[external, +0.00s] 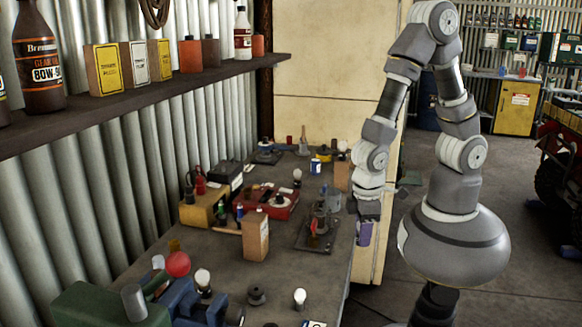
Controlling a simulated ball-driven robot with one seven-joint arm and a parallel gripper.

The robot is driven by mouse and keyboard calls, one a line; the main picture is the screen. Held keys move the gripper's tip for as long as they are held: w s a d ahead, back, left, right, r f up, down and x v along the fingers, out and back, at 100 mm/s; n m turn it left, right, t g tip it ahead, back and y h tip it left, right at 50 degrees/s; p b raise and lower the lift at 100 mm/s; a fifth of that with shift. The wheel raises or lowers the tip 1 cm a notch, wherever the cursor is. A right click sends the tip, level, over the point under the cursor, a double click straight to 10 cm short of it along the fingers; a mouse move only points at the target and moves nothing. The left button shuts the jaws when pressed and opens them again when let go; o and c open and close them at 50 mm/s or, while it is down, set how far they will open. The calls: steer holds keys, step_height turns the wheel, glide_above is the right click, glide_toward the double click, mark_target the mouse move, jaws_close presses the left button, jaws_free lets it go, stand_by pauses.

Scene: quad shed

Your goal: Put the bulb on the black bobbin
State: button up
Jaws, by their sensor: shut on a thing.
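Several white bulb-shaped things stand on the bench: one near the front edge (300,297), one at the front left (202,277) above a dark base, and one farther back (297,174). I cannot tell which is the task's bulb. A small dark spool-like thing (256,294), likely the black bobbin, stands upright on the bench between the two front ones, with nothing on top. My gripper (367,213) hangs pointing down by the bench's right edge. It is shut on a purple thing (364,234), apart from the bulbs and spool; its exact shape is unclear.
A tan box (255,235) and a red case (267,204) stand mid-bench, with a dark metal tool (320,222) to their right. A blue vise (184,298) fills the front left.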

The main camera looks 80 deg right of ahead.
steer(key=w+a+r+m+p, duration=0.4)
steer(key=w+a+m+p, duration=0.15)
steer(key=w+a, duration=0.45)
steer(key=b, duration=0.2)
glide_above(257, 289)
steer(key=shift+s+f, duration=0.2)
steer(key=shift+f, duration=0.85)
steer(key=shift+w+a, duration=0.15)
steer(key=shift+w, duration=0.1)
steer(key=shift+f+b, duration=0.5)
steer(key=shift+f, duration=1.2)
steer(key=shift+f, duration=0.2)
steer(key=o, duration=1)
steer(key=shift+o, duration=0.2)
steer(key=shift+r, duration=0.15)
